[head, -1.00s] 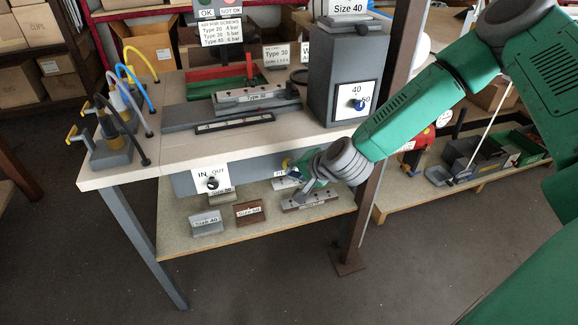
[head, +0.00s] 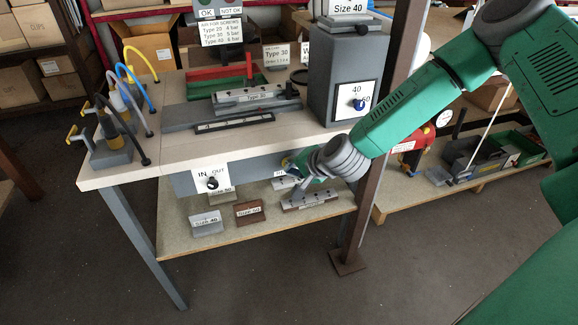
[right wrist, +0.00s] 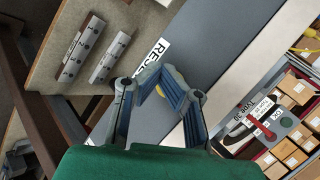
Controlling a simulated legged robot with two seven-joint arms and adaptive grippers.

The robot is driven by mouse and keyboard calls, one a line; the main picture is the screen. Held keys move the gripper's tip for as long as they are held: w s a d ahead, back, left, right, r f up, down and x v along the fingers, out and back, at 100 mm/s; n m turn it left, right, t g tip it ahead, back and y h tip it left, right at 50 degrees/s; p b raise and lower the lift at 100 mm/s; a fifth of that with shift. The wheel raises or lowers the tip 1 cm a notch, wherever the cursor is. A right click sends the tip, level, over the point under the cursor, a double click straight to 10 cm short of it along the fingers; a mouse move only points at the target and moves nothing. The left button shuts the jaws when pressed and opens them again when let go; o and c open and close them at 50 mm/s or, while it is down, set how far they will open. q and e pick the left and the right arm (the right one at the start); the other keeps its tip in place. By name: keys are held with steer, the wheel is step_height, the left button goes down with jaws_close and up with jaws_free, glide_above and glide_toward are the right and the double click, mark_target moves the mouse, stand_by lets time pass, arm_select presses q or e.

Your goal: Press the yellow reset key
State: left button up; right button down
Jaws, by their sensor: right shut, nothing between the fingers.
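The yellow reset key (right wrist: 160,91) shows in the right wrist view as a small yellow patch between my gripper's fingers, mostly hidden by them. A white label reading "RES..." (right wrist: 157,52) sits beside it on the grey front panel (right wrist: 202,45). My right gripper (head: 289,165) is shut and empty, with its blue fingers close to the panel at the key. I cannot tell whether the fingertips touch the key. My left gripper is not in view.
The bench top (head: 180,150) carries a grey box (head: 347,75) with a blue knob. An IN/OUT switch (head: 212,183) is on the panel to the left. Labelled blocks lie on the lower shelf (head: 180,235). A brown post (head: 362,215) stands close beside my right forearm.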

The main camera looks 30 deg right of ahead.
stand_by(0.5)
steer(key=shift+s+a, duration=0.15)
steer(key=shift+s, duration=0.8)
steer(key=shift+s+a+p, duration=0.15)
steer(key=shift+s+a, duration=0.05)
steer(key=shift+s, duration=0.6)
steer(key=shift+s+a+p, duration=0.15)
steer(key=shift+s+a, duration=0.05)
steer(key=shift+s, duration=0.65)
steer(key=shift+s+a+p, duration=0.15)
steer(key=shift+s+a, duration=0.05)
steer(key=shift+s, duration=0.6)
steer(key=s+a+f+n+g, duration=0.35)
steer(key=s+a+f, duration=0.2)
steer(key=s, duration=0.25)
steer(key=s+d+f+n+g+h, duration=0.1)
steer(key=s+n, duration=0.4)
steer(key=s, duration=0.5)
steer(key=s+d+f+n+g, duration=0.1)
steer(key=s+f+n+g, duration=0.3)
steer(key=s, duration=0.6)
step_height(320, 180, down, 2)
steer(key=shift+d+f+n+h, duration=0.1)
steer(key=shift+d+n+h, duration=0.3)
steer(key=shift+n, duration=0.45)
